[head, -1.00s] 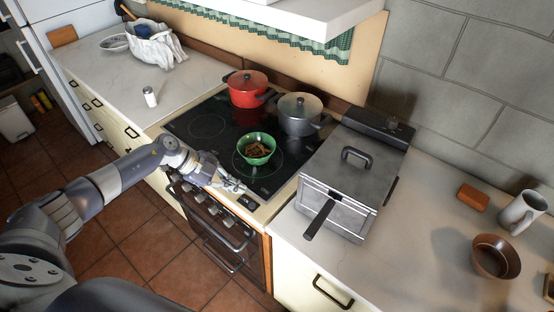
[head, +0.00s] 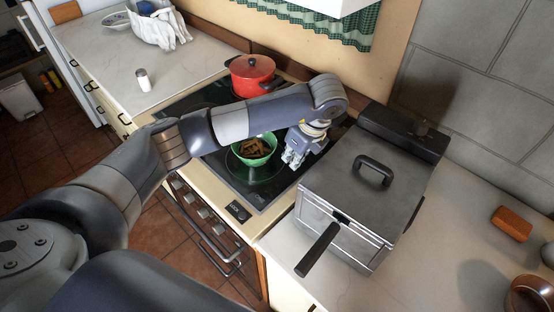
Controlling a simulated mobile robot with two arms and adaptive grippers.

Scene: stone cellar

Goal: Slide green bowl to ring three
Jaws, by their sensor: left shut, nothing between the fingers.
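The green bowl (head: 262,161), with brown pieces inside, sits on the black glass hob (head: 236,183). It stands on a marked ring near the hob's front right, and the ring's front edge shows below it. My left arm crosses over the hob and hides the bowl's upper left part. My left gripper (head: 292,162) points down just right of the bowl, close to the hob. It is shut and empty, with a small gap to the bowl in the picture. I cannot read any ring numbers. My right gripper is out of view.
A red pot (head: 251,75) stands at the back of the hob. A grey deep fryer (head: 352,191), its handle sticking out in front, stands close right of my gripper. A white shaker (head: 143,80) stands on the left counter. My arm hides the grey pot's place.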

